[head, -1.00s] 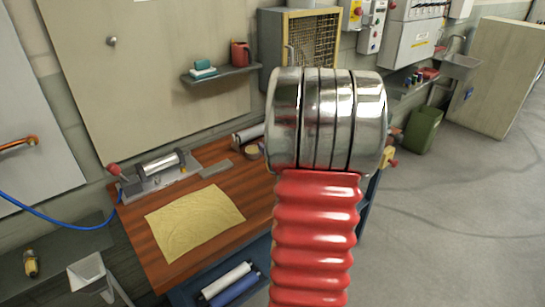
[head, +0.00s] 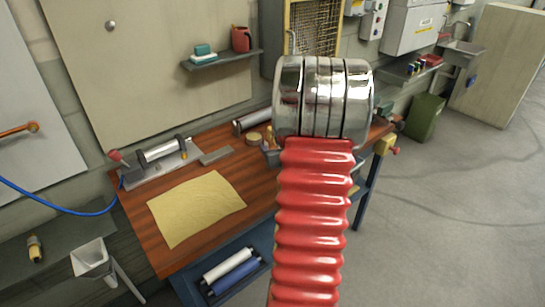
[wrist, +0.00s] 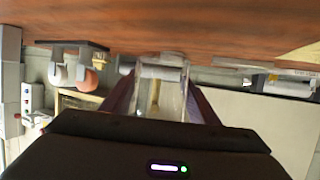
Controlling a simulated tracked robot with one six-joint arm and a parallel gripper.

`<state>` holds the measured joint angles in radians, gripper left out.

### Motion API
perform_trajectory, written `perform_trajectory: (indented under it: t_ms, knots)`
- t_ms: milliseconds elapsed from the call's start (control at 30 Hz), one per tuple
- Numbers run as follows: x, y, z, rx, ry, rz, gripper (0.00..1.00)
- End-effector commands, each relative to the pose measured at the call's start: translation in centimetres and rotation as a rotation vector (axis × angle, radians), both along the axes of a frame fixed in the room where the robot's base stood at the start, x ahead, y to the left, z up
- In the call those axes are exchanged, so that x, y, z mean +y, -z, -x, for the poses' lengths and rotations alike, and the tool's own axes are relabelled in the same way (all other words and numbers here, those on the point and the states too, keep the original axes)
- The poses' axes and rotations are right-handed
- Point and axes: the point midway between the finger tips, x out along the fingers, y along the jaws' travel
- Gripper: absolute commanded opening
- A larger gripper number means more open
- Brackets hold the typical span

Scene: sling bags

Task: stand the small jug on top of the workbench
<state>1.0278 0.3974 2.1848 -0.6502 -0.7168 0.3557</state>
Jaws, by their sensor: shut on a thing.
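My gripper's two purple fingers show in the wrist view, where the picture is upside down; my gripper (wrist: 160,108) is shut on a clear, glass-like vessel, seemingly the small jug (wrist: 163,98). Its base end points towards the brown bench top at the top of that view. Whether it touches the top I cannot tell. The workbench (head: 150,235) has a reddish-brown wooden top and a blue frame. In the head view my red arm with its metal joint hides my gripper and the held vessel.
A yellow cloth (head: 197,207) lies on the bench's front left, and a sealing device (head: 160,160) stands behind it. A metal roll (head: 252,120) and a small round tin (head: 254,139) are at the back. A red jug (head: 241,38) stands on the wall shelf (head: 222,60).

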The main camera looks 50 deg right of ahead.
Motion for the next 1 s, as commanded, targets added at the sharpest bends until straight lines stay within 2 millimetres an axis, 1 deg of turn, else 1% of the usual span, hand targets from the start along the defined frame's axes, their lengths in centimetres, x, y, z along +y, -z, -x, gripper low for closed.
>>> perform_trajectory:
  t_ms: [133,300,433,867,900,1000]
  knots:
    - [0.0,0.6,0.0,0.0,-0.001,-0.002,0.29]
    - [0.0,2.5,0.0,0.0,0.0,-0.003,0.29]
    - [0.0,3.6,0.0,0.001,-0.001,-0.002,0.29]
    - [0.1,4.0,-0.1,0.0,-0.001,0.0,0.29]
    - [0.1,4.0,-0.1,0.0,-0.001,0.0,0.57]
    - [0.1,3.9,-0.1,0.0,-0.001,0.0,0.64]
